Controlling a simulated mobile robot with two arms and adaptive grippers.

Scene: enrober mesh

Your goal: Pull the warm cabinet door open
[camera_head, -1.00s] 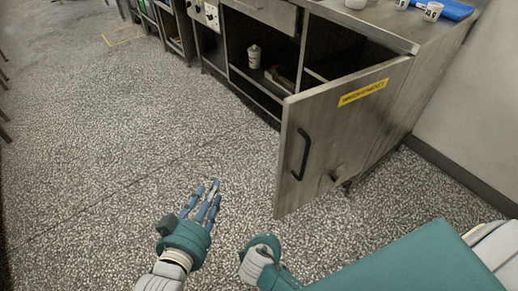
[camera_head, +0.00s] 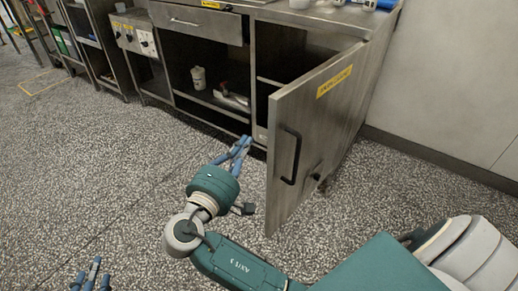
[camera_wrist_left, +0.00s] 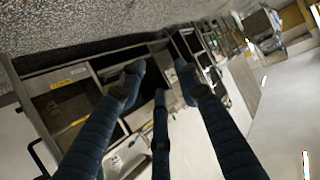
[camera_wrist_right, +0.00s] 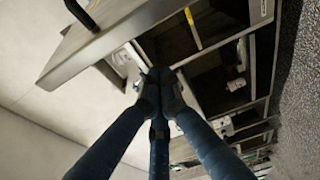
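The warm cabinet door (camera_head: 312,140) is grey metal with a yellow label (camera_head: 334,82) and a black bar handle (camera_head: 291,155). It stands wide open, swung out from the cabinet (camera_head: 258,60), with the inside showing. My right gripper (camera_head: 240,148) is left of the door's free edge, in front of the cabinet opening, apart from the handle. Its fingertips meet with nothing between them in the right wrist view (camera_wrist_right: 163,85). The door and handle show at upper left there. My left gripper (camera_head: 92,272) is low at the left, empty, its fingers spread in the left wrist view (camera_wrist_left: 160,75).
A white container (camera_head: 198,79) stands on the cabinet's shelf. A drawer (camera_head: 197,24) is above it, with a control panel (camera_head: 134,39) to its left. White cups and a blue item sit on top. The speckled floor (camera_head: 110,170) at left is clear.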

